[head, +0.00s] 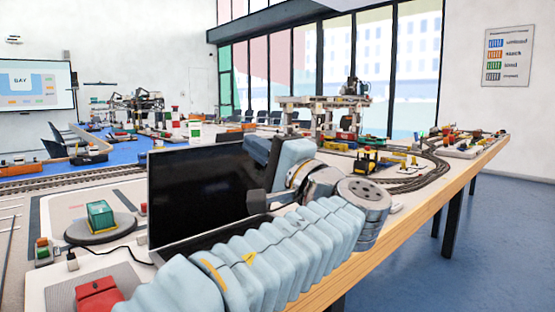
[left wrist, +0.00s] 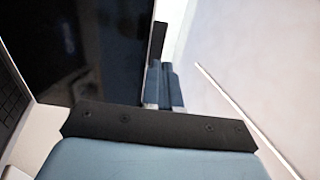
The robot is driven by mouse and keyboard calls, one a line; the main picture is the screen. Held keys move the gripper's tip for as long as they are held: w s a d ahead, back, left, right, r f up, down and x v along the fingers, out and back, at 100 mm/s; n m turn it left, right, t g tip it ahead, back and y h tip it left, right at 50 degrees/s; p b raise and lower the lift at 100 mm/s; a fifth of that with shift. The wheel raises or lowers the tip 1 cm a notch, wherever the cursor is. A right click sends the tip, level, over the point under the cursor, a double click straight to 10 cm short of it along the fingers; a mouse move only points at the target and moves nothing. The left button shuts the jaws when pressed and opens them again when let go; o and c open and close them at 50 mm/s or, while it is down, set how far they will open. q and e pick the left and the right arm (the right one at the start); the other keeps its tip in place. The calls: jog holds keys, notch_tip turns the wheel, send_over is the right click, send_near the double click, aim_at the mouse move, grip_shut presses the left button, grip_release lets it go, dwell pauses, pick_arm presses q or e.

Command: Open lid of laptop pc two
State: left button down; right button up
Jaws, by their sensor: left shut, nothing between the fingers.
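A laptop stands on the table with its lid (head: 195,195) up, the dark screen facing me. I cannot read which number the laptop has. Part of its keyboard base (head: 225,235) shows behind my arm. In the left wrist view the dark screen (left wrist: 85,45) fills the upper left, with the keyboard (left wrist: 12,95) at the left edge. My left gripper (head: 257,198) is at the lid's right side and hides part of that edge. Its fingers (left wrist: 163,85) are shut and empty beside the screen's edge; I cannot tell whether they touch it. My right gripper is out of view.
A green block (head: 100,214) sits on a round grey stand left of the laptop. A red object (head: 98,293) lies at the front left. A yellow forklift model (head: 366,161), curved tracks (head: 420,180) and a gantry crane model (head: 325,105) stand behind. The table's edge runs along the right.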

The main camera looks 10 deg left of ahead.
pick_arm(q)
jog(key=shift+x, duration=1.4)
jog(key=w+a+r+g+h+p, duration=0.2)
jog(key=w+a+g+h+p, duration=0.1)
jog(key=w+a+p, duration=0.5)
jog(key=shift+w+a+h+p, duration=0.15)
jog(key=shift+a+h+p, duration=0.55)
jog(key=shift+a+p, duration=1.1)
jog(key=shift+d+p, duration=0.5)
